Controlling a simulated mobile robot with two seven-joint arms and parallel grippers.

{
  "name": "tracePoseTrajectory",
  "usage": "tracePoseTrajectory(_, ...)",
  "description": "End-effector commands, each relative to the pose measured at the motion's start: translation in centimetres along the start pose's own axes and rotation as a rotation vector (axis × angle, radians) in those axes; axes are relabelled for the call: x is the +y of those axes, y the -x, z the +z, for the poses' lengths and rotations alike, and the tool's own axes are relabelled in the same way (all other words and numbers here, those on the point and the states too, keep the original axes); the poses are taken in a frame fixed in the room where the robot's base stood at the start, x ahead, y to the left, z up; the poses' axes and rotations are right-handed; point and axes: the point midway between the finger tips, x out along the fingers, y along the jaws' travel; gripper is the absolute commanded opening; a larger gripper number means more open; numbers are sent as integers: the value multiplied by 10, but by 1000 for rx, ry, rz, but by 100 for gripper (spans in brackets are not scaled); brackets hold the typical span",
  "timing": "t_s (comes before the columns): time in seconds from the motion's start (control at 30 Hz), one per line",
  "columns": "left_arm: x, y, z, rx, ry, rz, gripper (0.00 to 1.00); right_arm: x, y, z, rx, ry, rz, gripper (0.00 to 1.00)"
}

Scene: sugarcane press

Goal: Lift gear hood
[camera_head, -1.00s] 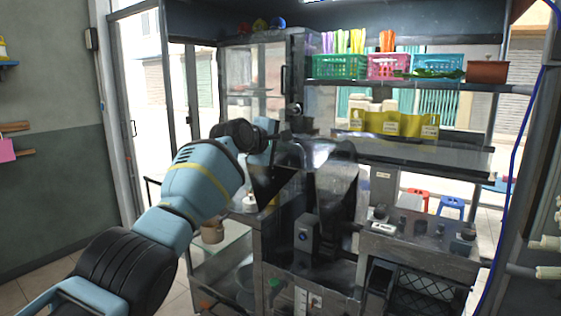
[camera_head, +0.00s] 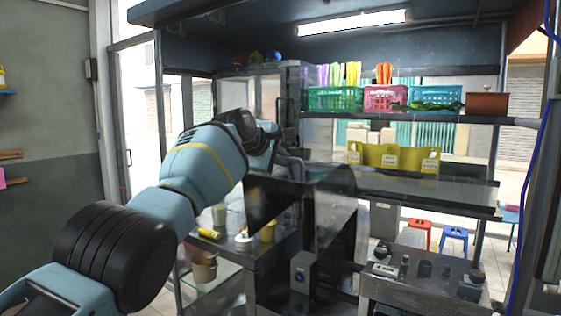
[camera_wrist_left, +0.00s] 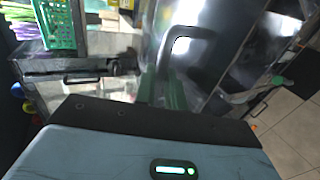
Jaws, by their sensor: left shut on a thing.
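The gear hood (camera_head: 328,215) is a shiny grey metal cover on the press, in the middle of the camera_head view. The wrist view shows its reflective panel (camera_wrist_left: 225,65) with a grey bent handle (camera_wrist_left: 195,35). My left gripper (camera_head: 284,160) is at the hood's upper left side, partly hidden by my own wrist. In the wrist view its green fingers (camera_wrist_left: 162,92) are shut on the near end of the handle. The hood looks tilted up, though its exact edges are hard to make out. My right gripper is not in view.
A shelf with green (camera_head: 335,99), pink (camera_head: 386,97) and teal (camera_head: 434,97) baskets hangs behind the press. A yellow holder (camera_head: 394,156) stands below it. A metal counter with several dark knobs (camera_head: 425,269) is at right. Red (camera_head: 420,228) and blue (camera_head: 455,234) stools stand beyond.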

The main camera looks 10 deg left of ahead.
Motion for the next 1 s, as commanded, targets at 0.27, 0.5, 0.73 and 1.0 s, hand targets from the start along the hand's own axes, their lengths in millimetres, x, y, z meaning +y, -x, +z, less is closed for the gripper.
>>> tracePoseTrajectory(0.27,-3,-1,1,-1,4,-14,0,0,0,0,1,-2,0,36)
tracePoseTrajectory(0.5,-3,-1,0,-1,3,-14,0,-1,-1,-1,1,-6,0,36)
tracePoseTrajectory(0.73,-2,-1,0,0,2,-13,32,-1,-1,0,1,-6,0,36)
tracePoseTrajectory(1.0,-1,0,0,0,1,-11,32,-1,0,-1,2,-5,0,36)
